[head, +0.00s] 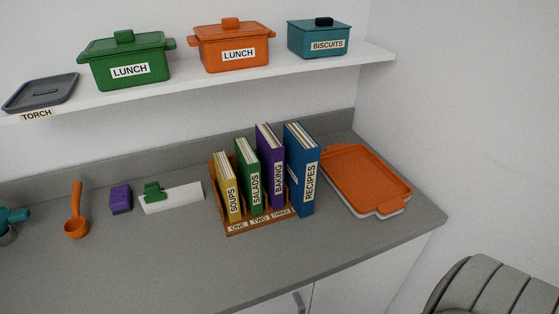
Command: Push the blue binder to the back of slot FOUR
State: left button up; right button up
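The blue binder (302,170), labelled RECIPES, stands upright at the right end of a wooden rack (235,231) on the counter. Its spine stands further forward than its neighbours and covers the rack's front right corner. The rack's front edge reads ONE, TWO and THREE; no FOUR label shows, and the binder hides that part. The yellow SOUPS binder (229,190), green SALADS binder (250,178) and purple BAKING binder (272,165) stand to its left in the rack. Neither of my grippers is in view.
An orange tray (367,178) on a white one lies right of the rack. Left are a white board with a green clip (172,197), purple sponge (121,198), orange ladle (77,215) and partly cut-off teal object (12,216). A shelf (200,85) holds lidded boxes above. The front counter is clear.

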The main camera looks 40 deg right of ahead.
aim_at(302, 152)
jog(key=k+j, duration=0.25)
jog(key=k, duration=0.15)
jog(key=k+j, duration=0.25)
jog(key=k, duration=0.1)
